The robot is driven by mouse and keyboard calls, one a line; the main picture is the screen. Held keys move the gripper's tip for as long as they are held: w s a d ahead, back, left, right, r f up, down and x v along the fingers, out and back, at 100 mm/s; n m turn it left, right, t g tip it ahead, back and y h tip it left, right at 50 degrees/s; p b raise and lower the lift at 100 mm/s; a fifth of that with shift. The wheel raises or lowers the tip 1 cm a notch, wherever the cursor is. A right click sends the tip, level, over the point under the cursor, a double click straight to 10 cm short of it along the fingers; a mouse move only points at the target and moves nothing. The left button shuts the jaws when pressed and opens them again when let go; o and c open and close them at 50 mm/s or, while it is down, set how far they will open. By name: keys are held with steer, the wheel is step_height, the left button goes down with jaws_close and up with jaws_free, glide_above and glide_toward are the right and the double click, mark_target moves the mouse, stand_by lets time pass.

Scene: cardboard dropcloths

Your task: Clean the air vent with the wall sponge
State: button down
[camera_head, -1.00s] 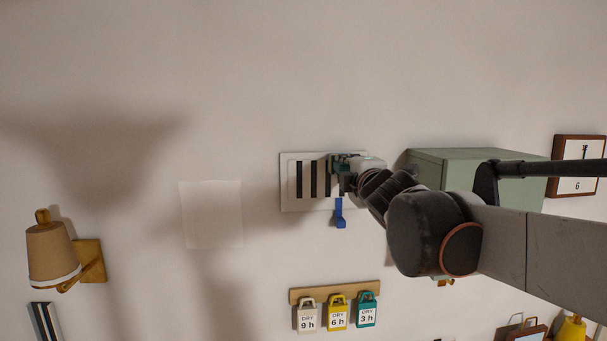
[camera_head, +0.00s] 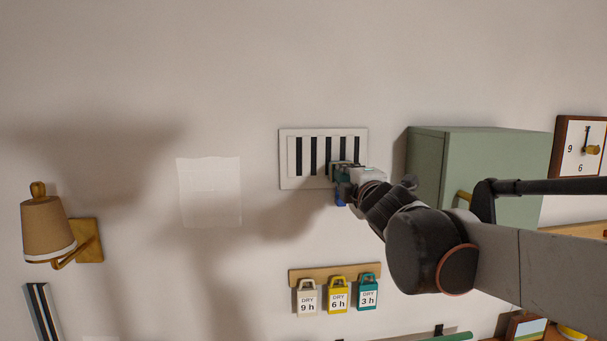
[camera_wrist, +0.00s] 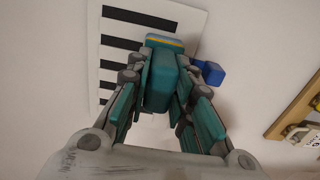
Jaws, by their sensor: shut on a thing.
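The air vent (camera_head: 284,160) is a white wall plate with several dark upright slots; its slotted face also fills the upper left of the wrist view (camera_wrist: 180,15). My gripper (camera_head: 343,174) is at the vent's lower right corner, covering part of it. In the wrist view my gripper (camera_wrist: 162,85) is shut on a teal block, seemingly the sponge (camera_wrist: 160,88), with a yellow and blue far end lying over the vent's edge. Whether it touches the vent is unclear. A blue piece (camera_head: 340,197) sits below the vent, partly hidden by my gripper.
A green cabinet (camera_head: 490,150) stands out from the wall at right, with a clock (camera_head: 578,160) beyond. A tag rack (camera_head: 318,274) hangs below the vent. A pale sheet (camera_head: 208,192) and a lamp (camera_head: 48,230) are at left. The wall above is clear.

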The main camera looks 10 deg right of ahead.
steer(key=shift+s, duration=0.1)
steer(key=shift+s+p, duration=0.8)
steer(key=shift+s, duration=1.5)
